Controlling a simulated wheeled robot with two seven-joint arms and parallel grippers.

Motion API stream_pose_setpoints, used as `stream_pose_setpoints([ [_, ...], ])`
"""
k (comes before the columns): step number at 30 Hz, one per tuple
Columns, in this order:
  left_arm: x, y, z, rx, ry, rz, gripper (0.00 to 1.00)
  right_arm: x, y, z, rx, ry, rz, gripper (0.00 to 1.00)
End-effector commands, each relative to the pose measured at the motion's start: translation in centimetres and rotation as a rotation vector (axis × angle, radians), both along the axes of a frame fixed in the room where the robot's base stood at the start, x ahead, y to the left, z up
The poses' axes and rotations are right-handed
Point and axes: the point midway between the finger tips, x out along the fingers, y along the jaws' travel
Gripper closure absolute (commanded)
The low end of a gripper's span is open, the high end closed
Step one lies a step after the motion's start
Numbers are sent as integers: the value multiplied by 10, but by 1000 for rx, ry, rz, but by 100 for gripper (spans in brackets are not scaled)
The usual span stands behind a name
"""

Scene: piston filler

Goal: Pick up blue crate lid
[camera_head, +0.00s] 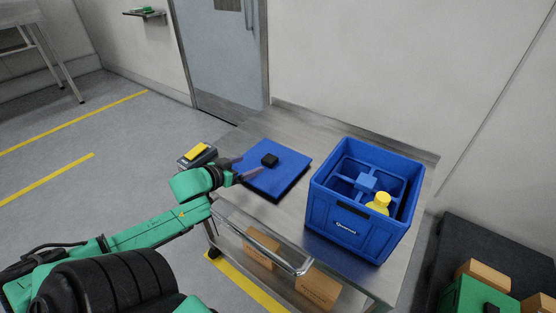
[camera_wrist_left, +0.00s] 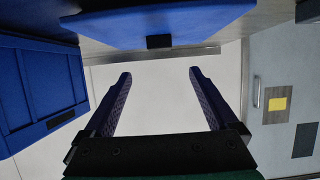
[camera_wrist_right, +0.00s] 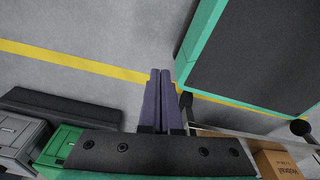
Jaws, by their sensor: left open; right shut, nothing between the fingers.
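The blue crate lid (camera_head: 285,183) lies flat on the steel cart, left of the blue crate (camera_head: 345,220), with a small black handle (camera_head: 270,160) on top. My left gripper (camera_head: 246,168) is open at the lid's left side, its fingers pointing towards the handle. In the left wrist view the lid (camera_wrist_left: 150,22) and handle (camera_wrist_left: 158,42) show at the top, ahead of the spread, empty fingers (camera_wrist_left: 160,72). My right gripper (camera_wrist_right: 160,74) is shut and empty over the floor in the right wrist view; the head view does not show it.
The crate holds a yellow-capped bottle (camera_head: 380,201) and has dividers. A device with a yellow top (camera_head: 197,153) is beside my left wrist. The cart's rail (camera_head: 265,240) runs along its near edge, with cardboard boxes (camera_head: 317,288) below. A wall and door (camera_head: 222,55) stand behind.

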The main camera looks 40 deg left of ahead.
Motion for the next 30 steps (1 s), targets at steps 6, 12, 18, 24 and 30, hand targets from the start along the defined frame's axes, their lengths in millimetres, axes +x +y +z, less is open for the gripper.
stream_pose_setpoints([
  [6,43,2,-21,2,-5,0,7,-40,-2,-27,-5,63,-1,100],
  [12,72,2,-32,2,-3,1,7,-35,-5,-37,-8,57,1,100],
  [18,86,3,-39,2,-2,2,7,-19,-6,-41,-9,29,1,100],
  [24,112,3,-54,0,-4,3,7,-22,-8,-50,-11,32,0,100],
  [30,124,3,-59,3,0,1,7,-23,-8,-52,-12,35,-1,100],
])
